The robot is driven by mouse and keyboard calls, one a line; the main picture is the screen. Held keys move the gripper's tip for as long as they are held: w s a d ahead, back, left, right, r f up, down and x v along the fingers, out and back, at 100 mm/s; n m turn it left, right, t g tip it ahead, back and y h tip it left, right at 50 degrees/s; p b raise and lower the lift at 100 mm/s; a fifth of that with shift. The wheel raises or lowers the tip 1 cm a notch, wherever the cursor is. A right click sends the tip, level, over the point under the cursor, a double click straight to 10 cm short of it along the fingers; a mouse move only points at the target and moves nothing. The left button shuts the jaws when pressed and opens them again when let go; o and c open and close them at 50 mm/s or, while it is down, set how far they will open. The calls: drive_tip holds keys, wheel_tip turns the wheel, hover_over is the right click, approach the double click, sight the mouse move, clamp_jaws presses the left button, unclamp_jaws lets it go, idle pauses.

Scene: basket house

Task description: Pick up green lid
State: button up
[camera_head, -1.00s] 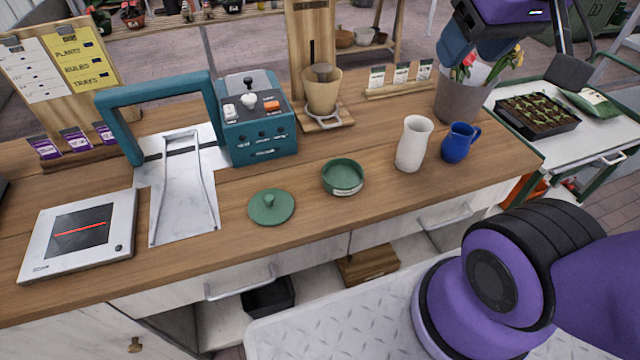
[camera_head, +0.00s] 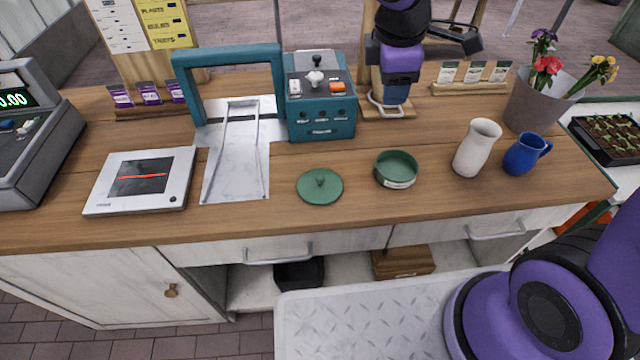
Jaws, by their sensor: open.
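The green lid (camera_head: 320,186) is a round, flat disc with a small knob on top. It lies knob up on the wooden counter (camera_head: 250,222), near its front edge. A green round dish (camera_head: 396,169) stands open just right of it, apart from it. My gripper (camera_head: 390,92) is at the top centre, beyond the dish and above the back of the counter. It is open and well away from the lid. Its fingers are seen poorly against the stand behind it, which my arm mostly hides.
A teal machine (camera_head: 320,105) and a teal-framed chute (camera_head: 236,165) stand behind and left of the lid. A white vase (camera_head: 477,148), a blue jug (camera_head: 526,154) and a flower bucket (camera_head: 538,105) stand right. Counter around the lid is clear.

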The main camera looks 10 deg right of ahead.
drive_tip(key=w+a+f+n, duration=0.1)
drive_tip(key=a+f+n, duration=0.5)
drive_tip(key=a+f, duration=0.15)
drive_tip(key=n+g, duration=0.2)
drive_tip(key=n, duration=0.2)
approach(320, 176)
drive_tip(key=f, duration=0.6)
drive_tip(key=d+f, duration=0.1)
drive_tip(key=f, duration=0.3)
drive_tip(key=shift+w+d, duration=0.1)
drive_tip(key=shift+w, duration=0.1)
clamp_jaws()
